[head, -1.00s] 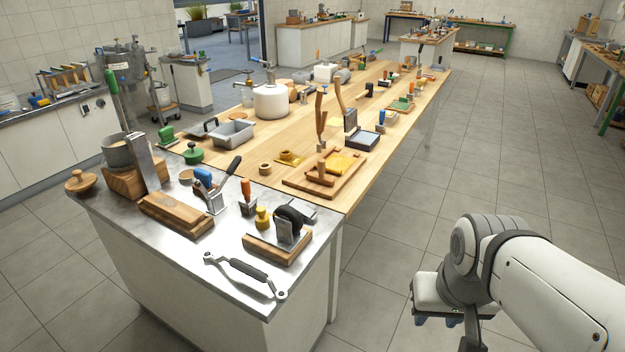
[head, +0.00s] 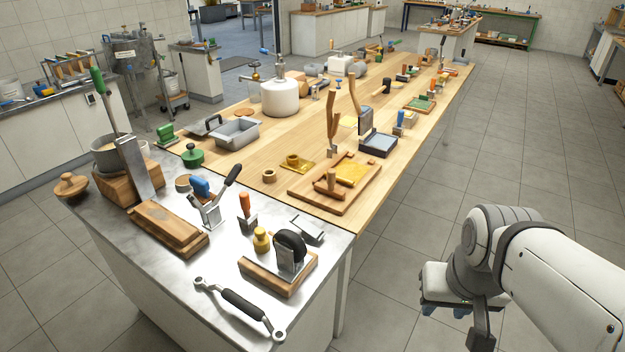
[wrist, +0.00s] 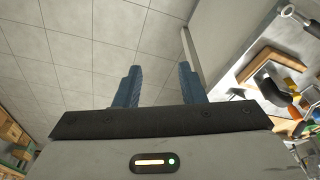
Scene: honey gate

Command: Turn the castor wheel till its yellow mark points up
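The castor wheel (head: 291,247) is a black wheel in a grey metal fork on a wooden block (head: 262,277), near the front right corner of the steel-topped counter. I cannot make out a yellow mark on it. It also shows at the right of the wrist view (wrist: 271,92). My gripper (head: 445,312) is off to the right of the counter, over the floor and well apart from the wheel. In the wrist view its two blue fingers (wrist: 160,72) stand apart with nothing between them.
A wrench-like tool with a black handle (head: 243,305) lies in front of the wheel's block. A yellow knobbed piece (head: 261,240) and an orange-handled tool (head: 245,208) stand close to its left. A grey metal bracket (head: 307,229) lies behind it. The tiled floor (head: 540,150) at right is clear.

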